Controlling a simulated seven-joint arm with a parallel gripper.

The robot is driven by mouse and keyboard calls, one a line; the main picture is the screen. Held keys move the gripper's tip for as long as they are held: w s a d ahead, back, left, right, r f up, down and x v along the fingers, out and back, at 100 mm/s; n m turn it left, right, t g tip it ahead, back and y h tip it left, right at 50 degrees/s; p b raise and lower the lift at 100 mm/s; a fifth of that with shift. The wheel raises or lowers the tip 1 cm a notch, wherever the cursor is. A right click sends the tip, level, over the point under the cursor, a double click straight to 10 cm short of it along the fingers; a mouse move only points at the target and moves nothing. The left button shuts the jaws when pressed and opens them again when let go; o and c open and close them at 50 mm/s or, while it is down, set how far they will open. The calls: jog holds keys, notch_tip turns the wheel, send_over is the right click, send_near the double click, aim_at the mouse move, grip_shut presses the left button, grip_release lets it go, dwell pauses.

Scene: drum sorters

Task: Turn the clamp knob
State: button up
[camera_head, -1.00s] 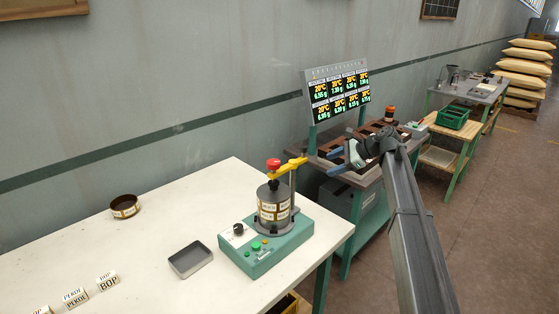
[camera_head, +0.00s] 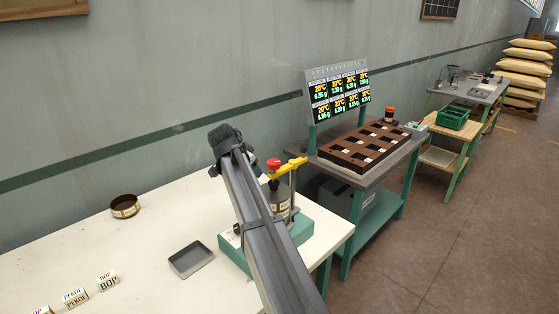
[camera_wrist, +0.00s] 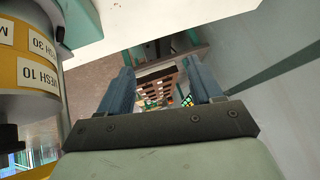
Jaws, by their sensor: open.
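The red clamp knob (camera_head: 274,164) stands on top of the sieve drum (camera_head: 281,197), at the end of a yellow clamp arm (camera_head: 293,165). The drum sits on a green machine base (camera_head: 300,229), partly hidden behind my arm. My gripper is just left of the knob in the head view, its fingers mostly hidden by my arm. In the wrist view my gripper (camera_wrist: 160,68) is open with two blue-grey fingers and nothing between them. The drum (camera_wrist: 30,62), with mesh labels, shows at the left of that view, beside the fingers. The knob is not clearly visible there.
A shallow grey tray (camera_head: 190,260) and a round dark tin (camera_head: 125,206) lie on the white table (camera_head: 150,245). Small labelled blocks (camera_head: 107,281) are at the front left. A side table holds a brown compartment tray (camera_head: 365,146) below a display (camera_head: 338,92).

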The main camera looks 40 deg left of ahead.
jog(key=s+d+r+t+h, duration=0.1)
jog(key=s+d+r+t, duration=0.15)
jog(key=s, duration=0.25)
jog(key=s+d+r+t+h, duration=0.1)
jog(key=s+d+t, duration=0.2)
jog(key=s+t, duration=0.15)
jog(key=m+t+h, duration=0.2)
jog(key=t+h, duration=0.1)
send_near(280, 170)
jog(key=s+r, duration=0.3)
jog(key=s, duration=0.1)
jog(key=w, duration=0.9)
jog(key=w+d, duration=0.1)
jog(key=w, duration=0.3)
jog(key=shift+w, duration=0.35)
